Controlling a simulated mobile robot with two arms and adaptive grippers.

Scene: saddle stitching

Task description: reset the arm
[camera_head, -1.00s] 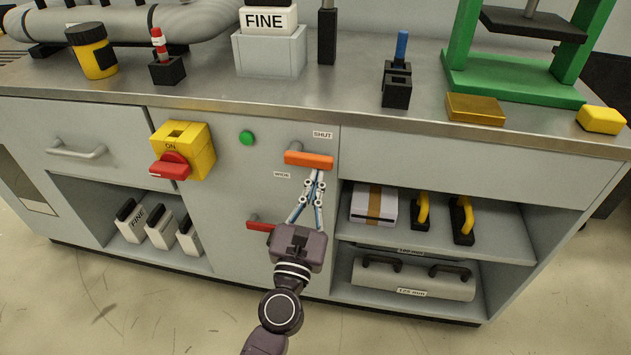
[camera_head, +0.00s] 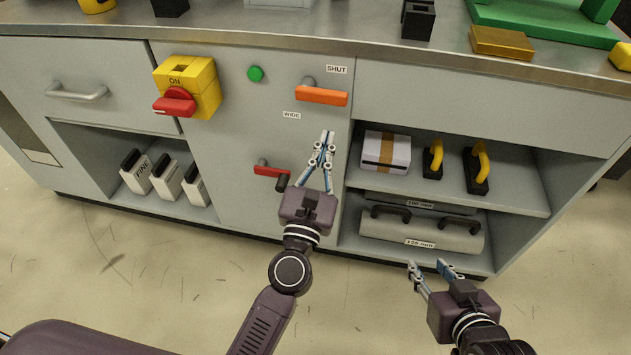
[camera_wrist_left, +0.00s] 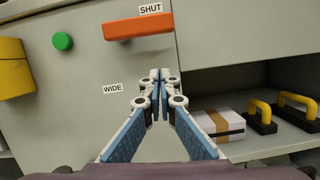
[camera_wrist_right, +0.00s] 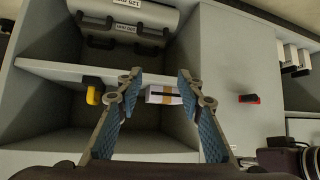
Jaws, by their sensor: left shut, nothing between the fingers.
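My left gripper (camera_head: 326,137) is shut and empty in front of the cabinet face, below the orange handle (camera_head: 321,96) and apart from it. In the left wrist view its fingertips (camera_wrist_left: 160,76) meet, with the orange handle (camera_wrist_left: 138,27) above them. The orange handle lies roughly level beside the SHUT label (camera_head: 337,69), with the WIDE label (camera_head: 291,115) lower left. My right gripper (camera_head: 428,265) is at the lower right, in front of the lower shelf. In the right wrist view its fingers (camera_wrist_right: 160,80) stand apart with nothing between them.
A yellow switch box with a red knob (camera_head: 174,103), a green button (camera_head: 255,73) and a red handle (camera_head: 271,171) are on the cabinet front. The open shelf holds a taped white box (camera_head: 386,152), yellow-handled tools (camera_head: 478,170) and a grey cylinder (camera_head: 420,233). The floor in front is clear.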

